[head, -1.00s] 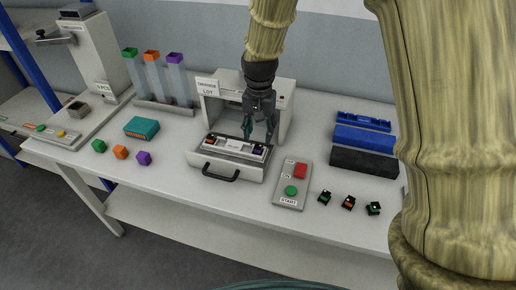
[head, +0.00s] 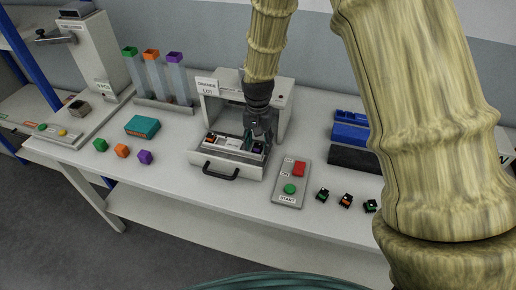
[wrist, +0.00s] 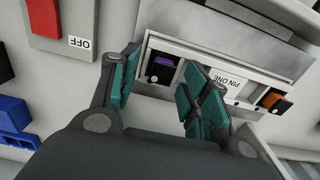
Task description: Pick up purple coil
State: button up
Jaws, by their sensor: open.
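A small black part with a purple top, which I take as the purple coil (wrist: 163,64), sits in the right end of a light fixture tray (head: 222,152) in the pulled-out drawer of a press-like machine. My gripper (head: 256,146) points down over that end of the tray. In the wrist view my gripper (wrist: 160,82) is open and empty, its teal fingers spread to either side of the purple coil. I cannot tell whether they touch it. In the head view the fingers partly hide the coil. An orange-topped part (wrist: 273,100) sits at the tray's other end.
A control panel (head: 291,183) with red and green buttons stands right of the drawer. Several small black parts (head: 346,201) lie beyond it. Blue bins (head: 350,135) stand behind. Green, orange and purple cubes (head: 144,157) and a teal box (head: 142,127) lie left.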

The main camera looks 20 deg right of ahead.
jog(key=shift+s+r, duration=0.1)
jog(key=shift+c, duration=0.2)
jog(key=shift+a, duration=0.1)
jog(key=c, duration=0.9)
